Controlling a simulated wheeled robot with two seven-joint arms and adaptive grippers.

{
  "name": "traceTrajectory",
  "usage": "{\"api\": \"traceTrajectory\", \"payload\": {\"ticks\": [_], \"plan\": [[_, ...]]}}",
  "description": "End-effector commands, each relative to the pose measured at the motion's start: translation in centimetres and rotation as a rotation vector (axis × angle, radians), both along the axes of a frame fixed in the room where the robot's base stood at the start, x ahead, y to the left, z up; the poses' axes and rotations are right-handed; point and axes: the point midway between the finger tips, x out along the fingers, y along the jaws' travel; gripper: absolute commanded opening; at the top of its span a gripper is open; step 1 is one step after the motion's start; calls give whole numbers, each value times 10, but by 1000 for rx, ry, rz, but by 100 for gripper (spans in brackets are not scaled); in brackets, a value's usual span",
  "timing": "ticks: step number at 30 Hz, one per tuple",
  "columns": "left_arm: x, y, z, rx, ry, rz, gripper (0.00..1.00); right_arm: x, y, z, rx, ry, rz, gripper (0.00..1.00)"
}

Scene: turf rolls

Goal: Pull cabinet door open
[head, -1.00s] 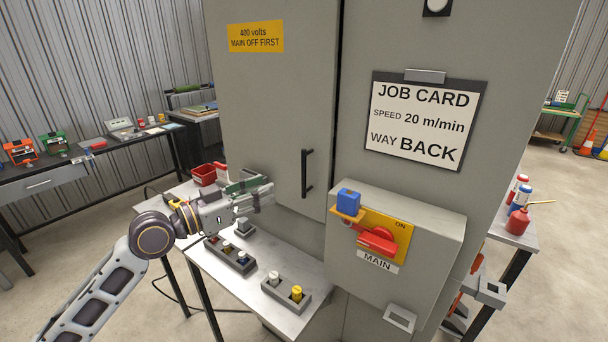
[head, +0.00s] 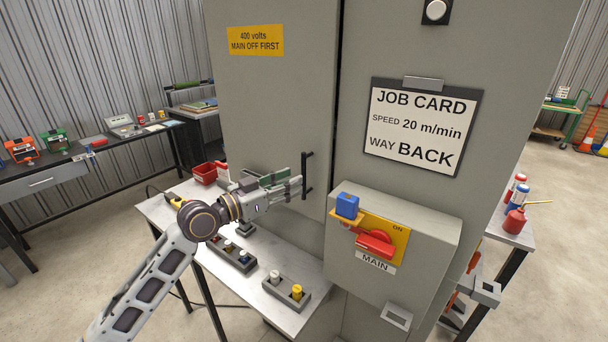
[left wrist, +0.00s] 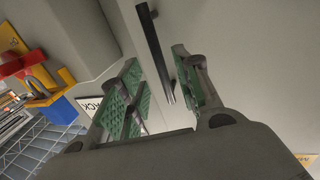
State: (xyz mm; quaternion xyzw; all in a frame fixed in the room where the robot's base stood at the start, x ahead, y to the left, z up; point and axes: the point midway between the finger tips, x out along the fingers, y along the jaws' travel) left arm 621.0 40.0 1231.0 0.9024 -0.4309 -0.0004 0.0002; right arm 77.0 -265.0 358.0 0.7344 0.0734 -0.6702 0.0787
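The grey cabinet door (head: 285,100) is shut, with a black vertical bar handle (head: 307,175) near its right edge. My left gripper (head: 298,187) is at the handle's lower half, coming from the left. In the left wrist view the gripper (left wrist: 155,92) is open, its green-padded fingers apart, and the handle (left wrist: 155,50) runs into the space between them. I cannot tell whether either finger touches it. My right gripper is not in view.
Right of the door, a grey box carries the red MAIN switch (head: 375,243) with a blue padlock (head: 347,205). A job card (head: 422,125) hangs above. Below the door, a small table (head: 205,262) holds switch blocks and a red bin (head: 205,173).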

Motion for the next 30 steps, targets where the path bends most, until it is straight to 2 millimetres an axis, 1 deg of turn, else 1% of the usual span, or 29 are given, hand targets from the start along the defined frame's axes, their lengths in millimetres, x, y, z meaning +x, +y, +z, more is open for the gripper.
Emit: {"api": "traceTrajectory", "payload": {"ticks": [5, 15, 21, 30], "plan": [[11, -13, 2, -2, -1, 0, 33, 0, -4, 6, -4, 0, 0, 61], [29, -36, 1, -1, -1, 0, 33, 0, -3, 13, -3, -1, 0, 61], [34, -42, 0, 1, -1, 0, 33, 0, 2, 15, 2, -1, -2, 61], [35, -42, 0, 1, -1, 0, 33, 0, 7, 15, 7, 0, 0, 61]]}}
